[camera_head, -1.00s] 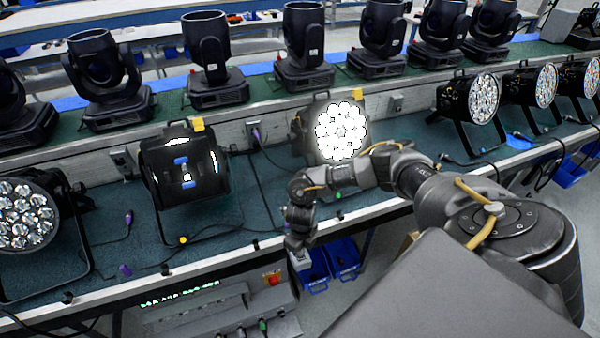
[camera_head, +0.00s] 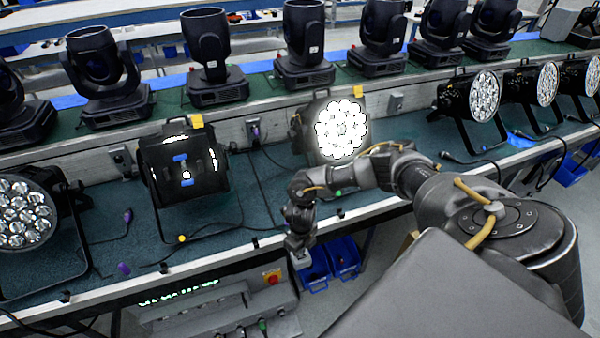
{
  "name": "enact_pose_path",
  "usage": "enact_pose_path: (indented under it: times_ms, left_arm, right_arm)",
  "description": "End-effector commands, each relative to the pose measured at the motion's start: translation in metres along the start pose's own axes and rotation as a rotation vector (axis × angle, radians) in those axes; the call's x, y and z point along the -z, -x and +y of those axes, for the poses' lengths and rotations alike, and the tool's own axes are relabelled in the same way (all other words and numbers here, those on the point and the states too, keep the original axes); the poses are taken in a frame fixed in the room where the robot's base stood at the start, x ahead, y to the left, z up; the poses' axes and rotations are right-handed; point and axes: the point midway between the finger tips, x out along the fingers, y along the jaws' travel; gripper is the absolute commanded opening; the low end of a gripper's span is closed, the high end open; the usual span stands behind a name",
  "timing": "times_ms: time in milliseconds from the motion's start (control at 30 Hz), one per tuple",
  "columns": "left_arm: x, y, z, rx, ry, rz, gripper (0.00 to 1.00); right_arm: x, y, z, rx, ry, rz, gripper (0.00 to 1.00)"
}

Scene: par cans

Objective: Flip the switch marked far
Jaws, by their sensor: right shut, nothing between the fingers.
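A grey control box (camera_head: 225,312) with a row of green lit characters (camera_head: 178,293) and a red button on a yellow base (camera_head: 272,277) sits low under the bench's front edge. No label reading "far" can be made out, and I cannot tell which part is that switch. My right gripper (camera_head: 300,260) points down in front of the bench edge, just above and right of the red button in the picture. It is shut and empty; its fingertips are small and hard to see. I cannot tell whether it touches anything. My left gripper is not in view.
A brightly lit par can (camera_head: 341,130) stands on the green-topped bench behind my right arm. An unlit can (camera_head: 184,170) and another can (camera_head: 28,215) stand to the left. Blue bins (camera_head: 330,262) sit below the bench edge. Cables lie across the bench.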

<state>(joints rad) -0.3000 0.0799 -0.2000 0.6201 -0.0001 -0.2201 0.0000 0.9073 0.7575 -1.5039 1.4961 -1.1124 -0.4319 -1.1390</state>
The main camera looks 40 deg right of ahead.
Motion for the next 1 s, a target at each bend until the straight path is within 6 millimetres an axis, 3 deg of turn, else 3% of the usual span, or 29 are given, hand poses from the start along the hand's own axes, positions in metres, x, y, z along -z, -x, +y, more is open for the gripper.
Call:
enact_pose_path:
  times_ms: [533, 1000]
  left_arm:
    - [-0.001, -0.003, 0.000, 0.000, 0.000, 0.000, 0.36]
    - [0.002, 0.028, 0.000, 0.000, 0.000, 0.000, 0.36]
  right_arm:
    - [0.000, -0.003, 0.000, 0.000, 0.000, 0.000, 0.00]
    - [0.000, 0.035, 0.000, 0.000, -0.001, -0.001, 0.00]
